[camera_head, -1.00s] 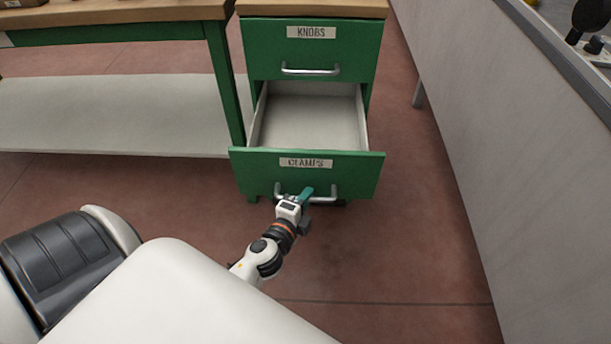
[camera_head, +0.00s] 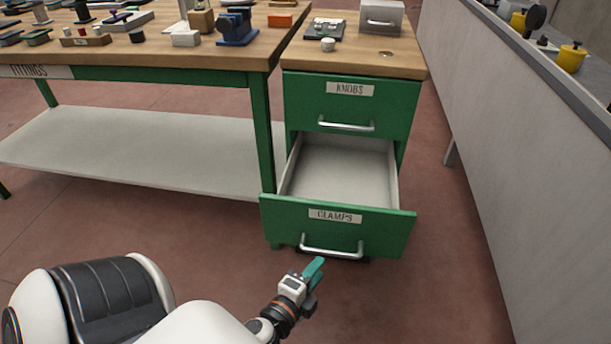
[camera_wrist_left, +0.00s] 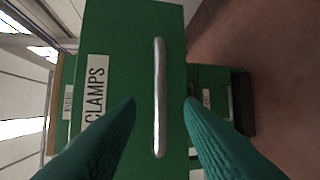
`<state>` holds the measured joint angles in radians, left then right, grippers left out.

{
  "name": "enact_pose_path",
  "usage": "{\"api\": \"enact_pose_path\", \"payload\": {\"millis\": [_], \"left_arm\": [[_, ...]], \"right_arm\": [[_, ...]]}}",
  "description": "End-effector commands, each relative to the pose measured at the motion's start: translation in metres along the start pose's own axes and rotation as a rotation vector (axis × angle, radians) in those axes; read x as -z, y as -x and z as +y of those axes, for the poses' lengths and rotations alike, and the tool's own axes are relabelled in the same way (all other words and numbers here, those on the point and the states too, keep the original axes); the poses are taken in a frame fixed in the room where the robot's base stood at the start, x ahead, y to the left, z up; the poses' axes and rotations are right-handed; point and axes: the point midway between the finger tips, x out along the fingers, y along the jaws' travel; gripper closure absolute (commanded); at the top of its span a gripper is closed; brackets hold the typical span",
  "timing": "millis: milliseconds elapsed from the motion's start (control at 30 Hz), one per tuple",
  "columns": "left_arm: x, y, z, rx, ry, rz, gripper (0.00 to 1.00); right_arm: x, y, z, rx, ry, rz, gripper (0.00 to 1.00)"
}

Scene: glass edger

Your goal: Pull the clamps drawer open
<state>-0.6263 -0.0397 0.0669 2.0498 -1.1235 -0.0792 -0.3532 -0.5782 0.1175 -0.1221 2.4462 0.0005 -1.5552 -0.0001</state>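The clamps drawer (camera_head: 385,234) is the lower green drawer of the cabinet. It stands pulled out, and its pale inside (camera_head: 340,170) looks empty. Its silver bar handle (camera_head: 332,252) is on the front, below the CLAMPS label. My left gripper (camera_head: 315,268) is just in front of the handle and apart from it. In the left wrist view the two teal fingers (camera_wrist_left: 160,105) are spread, with the handle (camera_wrist_left: 159,95) beyond and between them and nothing held. My right gripper is not in view.
The shut knobs drawer (camera_head: 392,108) is above. A workbench (camera_head: 180,50) with several fittings stands at the left, and a grey wall-like counter (camera_head: 500,120) at the right. Red floor (camera_head: 420,300) in front of the drawer is clear.

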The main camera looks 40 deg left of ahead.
Motion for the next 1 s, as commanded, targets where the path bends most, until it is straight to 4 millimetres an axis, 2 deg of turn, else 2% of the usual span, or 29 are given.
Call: {"api": "enact_pose_path", "payload": {"millis": [100, 300, 1000], "left_arm": [[0.001, 0.023, -0.002, 0.002, 0.003, 0.003, 0.66], [0.000, 0.042, -0.001, 0.001, 0.002, 0.001, 0.66], [0.003, 0.042, 0.003, 0.000, 0.029, 0.021, 0.66]], "right_arm": [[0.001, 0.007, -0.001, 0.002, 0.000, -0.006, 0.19], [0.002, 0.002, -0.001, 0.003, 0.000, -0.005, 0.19], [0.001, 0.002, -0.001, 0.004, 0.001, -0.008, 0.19]]}}
